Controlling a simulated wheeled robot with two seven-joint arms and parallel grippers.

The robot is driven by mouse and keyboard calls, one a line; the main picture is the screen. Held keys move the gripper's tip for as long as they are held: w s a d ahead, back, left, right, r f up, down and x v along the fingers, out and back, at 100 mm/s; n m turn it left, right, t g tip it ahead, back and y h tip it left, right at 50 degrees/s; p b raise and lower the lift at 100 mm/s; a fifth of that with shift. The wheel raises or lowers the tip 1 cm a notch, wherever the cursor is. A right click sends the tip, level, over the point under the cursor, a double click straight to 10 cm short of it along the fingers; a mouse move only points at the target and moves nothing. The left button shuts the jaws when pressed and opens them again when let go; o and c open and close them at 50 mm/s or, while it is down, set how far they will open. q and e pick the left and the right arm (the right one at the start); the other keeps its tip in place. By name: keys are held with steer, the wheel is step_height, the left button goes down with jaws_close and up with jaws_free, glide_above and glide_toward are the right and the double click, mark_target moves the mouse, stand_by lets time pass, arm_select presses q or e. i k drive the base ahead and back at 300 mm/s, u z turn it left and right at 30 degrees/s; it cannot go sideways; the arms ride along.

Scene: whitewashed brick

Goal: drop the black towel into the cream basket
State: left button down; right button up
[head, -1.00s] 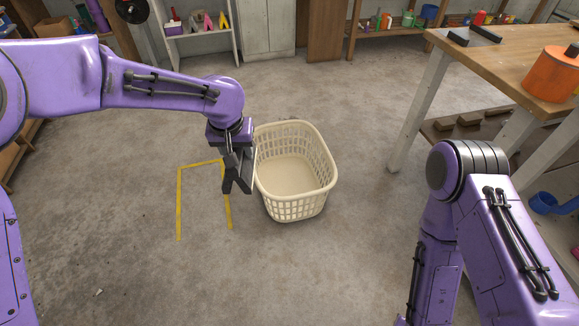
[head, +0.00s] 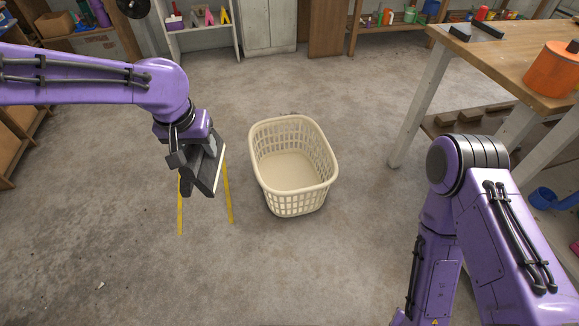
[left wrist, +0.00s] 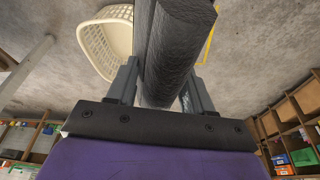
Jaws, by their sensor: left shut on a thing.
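The cream basket (head: 296,203) is a slatted laundry basket standing upright on the floor. It looks empty in the head view, and part of it shows in the left wrist view (left wrist: 106,38). My left gripper (head: 203,172) is in the air to the left of the basket, apart from it. In the left wrist view its two fingers (left wrist: 162,85) are on either side of the black towel (left wrist: 178,48), a dark grey rolled bundle, and shut on it. In the head view towel and fingers are hard to tell apart. My right arm shows, but its gripper is out of view.
A yellow tape outline (head: 229,190) is on the floor beneath my left gripper. A wooden workbench (head: 505,62) with an orange pot (head: 553,70) stands at the right. Shelves line the back. The floor around the basket is clear.

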mark_target(287, 179)
steer(key=u, duration=0.55)
steer(key=k, duration=0.65)
steer(key=u, duration=0.35)
steer(key=i, duration=1.1)
steer(key=z, duration=1.35)
steer(key=i, duration=0.6)
steer(key=z, duration=0.7)
